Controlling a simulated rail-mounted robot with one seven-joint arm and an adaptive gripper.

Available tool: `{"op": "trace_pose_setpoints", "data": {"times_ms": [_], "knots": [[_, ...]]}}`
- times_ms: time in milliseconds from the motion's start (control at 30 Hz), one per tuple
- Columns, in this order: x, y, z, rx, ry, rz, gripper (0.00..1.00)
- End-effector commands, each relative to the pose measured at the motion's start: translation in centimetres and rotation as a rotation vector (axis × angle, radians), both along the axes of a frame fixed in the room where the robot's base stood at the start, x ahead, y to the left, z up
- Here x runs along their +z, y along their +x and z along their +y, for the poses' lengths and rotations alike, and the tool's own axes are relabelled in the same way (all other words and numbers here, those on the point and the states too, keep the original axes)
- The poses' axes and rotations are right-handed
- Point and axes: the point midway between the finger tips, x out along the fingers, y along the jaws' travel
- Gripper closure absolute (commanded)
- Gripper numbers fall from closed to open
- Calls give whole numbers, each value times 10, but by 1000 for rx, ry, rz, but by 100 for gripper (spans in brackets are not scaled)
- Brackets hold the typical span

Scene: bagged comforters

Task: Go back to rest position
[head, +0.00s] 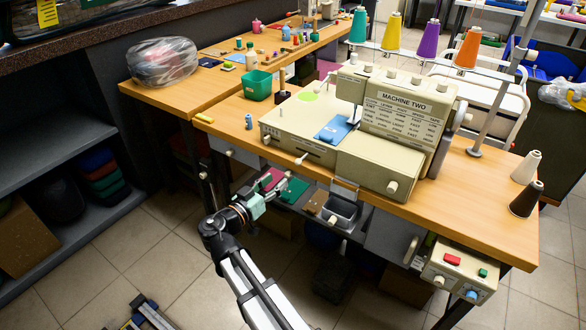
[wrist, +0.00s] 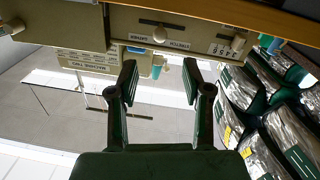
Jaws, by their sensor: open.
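My gripper (head: 278,186) is in front of the sewing-machine table (head: 470,205), below the level of its top, at the end of my arm reaching up from the bottom of the head view. In the wrist view my gripper (wrist: 160,82) shows two dark fingers spread apart with nothing between them. Its fingers point toward beige panels (wrist: 165,30) with labels and knobs. I cannot tell how far the fingertips are from these panels.
A beige sewing machine (head: 385,125) labelled MACHINE TWO stands on the table. A clear bagged bundle (head: 162,62) lies on the far-left tabletop. Several bagged bundles (wrist: 268,155) show at right in the wrist view. Dark shelves (head: 50,150) stand at left. Tiled floor (head: 150,245) is open left of my arm.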

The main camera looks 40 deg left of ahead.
Motion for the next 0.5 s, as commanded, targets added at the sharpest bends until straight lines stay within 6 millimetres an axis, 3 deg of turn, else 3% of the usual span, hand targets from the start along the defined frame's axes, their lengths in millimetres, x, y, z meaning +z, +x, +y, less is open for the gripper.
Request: {"op": "trace_pose_setpoints", "data": {"times_ms": [167, 333, 433, 500], "knots": [[0, 0, 0, 0, -22, 0, 51], [-9, 0, -1, 2, -168, 40, 51], [-34, -5, -10, 16, -301, 151, 51], [-72, -11, -26, 40, -422, 267, 51]]}}
